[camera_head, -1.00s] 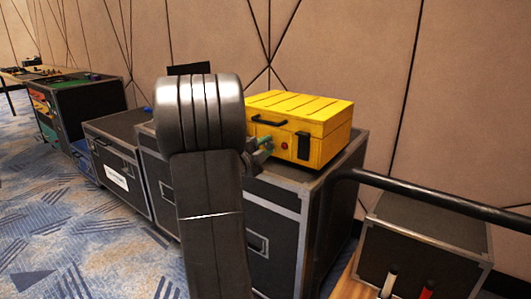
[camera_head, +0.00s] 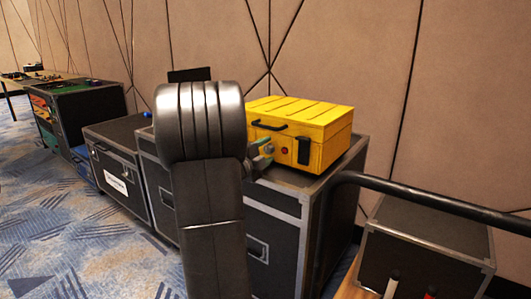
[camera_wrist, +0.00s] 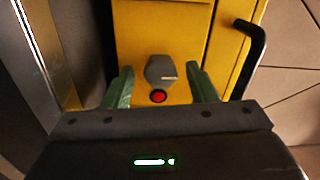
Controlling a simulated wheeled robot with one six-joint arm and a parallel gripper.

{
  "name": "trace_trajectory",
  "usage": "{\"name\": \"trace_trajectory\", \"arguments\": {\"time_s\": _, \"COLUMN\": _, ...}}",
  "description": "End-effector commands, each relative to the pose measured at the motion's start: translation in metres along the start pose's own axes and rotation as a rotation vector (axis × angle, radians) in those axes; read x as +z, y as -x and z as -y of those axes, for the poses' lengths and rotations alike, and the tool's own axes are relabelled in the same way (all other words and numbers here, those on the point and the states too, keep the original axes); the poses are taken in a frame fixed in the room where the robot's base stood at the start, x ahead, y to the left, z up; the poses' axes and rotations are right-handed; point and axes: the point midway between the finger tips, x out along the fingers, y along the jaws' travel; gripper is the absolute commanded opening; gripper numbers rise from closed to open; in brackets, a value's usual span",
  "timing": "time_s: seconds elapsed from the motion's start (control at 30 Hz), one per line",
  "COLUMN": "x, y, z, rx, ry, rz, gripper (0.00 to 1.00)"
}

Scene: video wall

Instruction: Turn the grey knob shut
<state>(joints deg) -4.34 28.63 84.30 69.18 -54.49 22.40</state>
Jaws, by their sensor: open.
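The grey knob (camera_wrist: 160,70) is on the front face of a yellow case (camera_wrist: 125,15). In the wrist view it lies between the two green fingers of my gripper (camera_wrist: 160,76), with a visible gap on each side. The fingers are open and do not appear to touch it. How far they reach past the knob is hard to tell. In the head view the yellow case (camera_head: 322,127) sits on a black flight case, and my gripper (camera_head: 262,157) is at its front face, partly hidden behind my arm.
A red button (camera_wrist: 157,96) sits beside the knob, also between the fingers. The case has a black handle (camera_head: 268,126) and a black latch (camera_head: 303,150). The black flight case (camera_head: 272,235) stands below. A dark rail (camera_head: 430,199) crosses at the right.

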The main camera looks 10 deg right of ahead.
Motion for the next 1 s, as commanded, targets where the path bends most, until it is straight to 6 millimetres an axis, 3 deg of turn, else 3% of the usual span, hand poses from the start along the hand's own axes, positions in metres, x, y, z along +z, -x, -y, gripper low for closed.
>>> {"name": "trace_trajectory", "arguments": {"time_s": 0.27, "x": 0.001, "y": 0.015, "z": 0.002, "rx": 0.000, "ry": 0.001, "rz": 0.002, "gripper": 0.52}}
{"name": "trace_trajectory", "arguments": {"time_s": 0.7, "x": 0.001, "y": 0.110, "z": 0.003, "rx": -0.001, "ry": 0.001, "rz": 0.004, "gripper": 0.52}}
{"name": "trace_trajectory", "arguments": {"time_s": 1.0, "x": 0.000, "y": 0.137, "z": 0.000, "rx": -0.001, "ry": 0.001, "rz": 0.000, "gripper": 0.52}}
